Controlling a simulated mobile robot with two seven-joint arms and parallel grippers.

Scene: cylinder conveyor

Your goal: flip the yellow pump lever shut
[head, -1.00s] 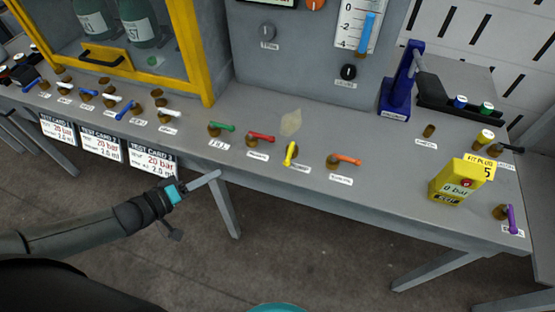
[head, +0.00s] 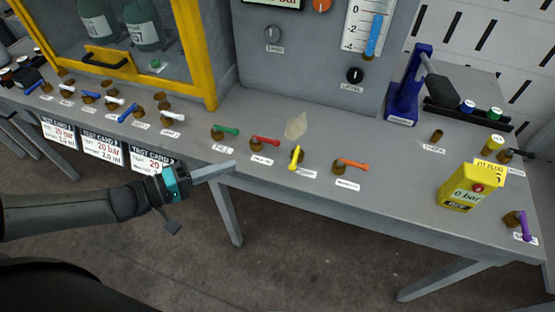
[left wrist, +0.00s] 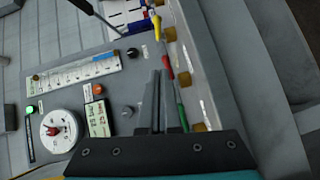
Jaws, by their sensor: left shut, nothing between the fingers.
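The yellow pump lever (head: 296,158) is on a brass valve on the grey bench. It points toward the bench's front edge, while its neighbours lie sideways. It also shows near the top of the left wrist view (left wrist: 157,25). My left gripper (head: 234,164) is shut and empty, its fingers near the bench's front edge below the green lever, left of the yellow lever and apart from it. In the left wrist view the closed fingers (left wrist: 160,76) point toward the lever row. My right gripper is not in view.
Green (head: 226,130), red (head: 265,141) and orange (head: 353,165) levers flank the yellow one. A translucent pale shape (head: 296,126) shows behind it. A blue stand (head: 405,95) and a yellow box (head: 468,188) are to the right. A yellow-framed cabinet (head: 195,55) stands at back left.

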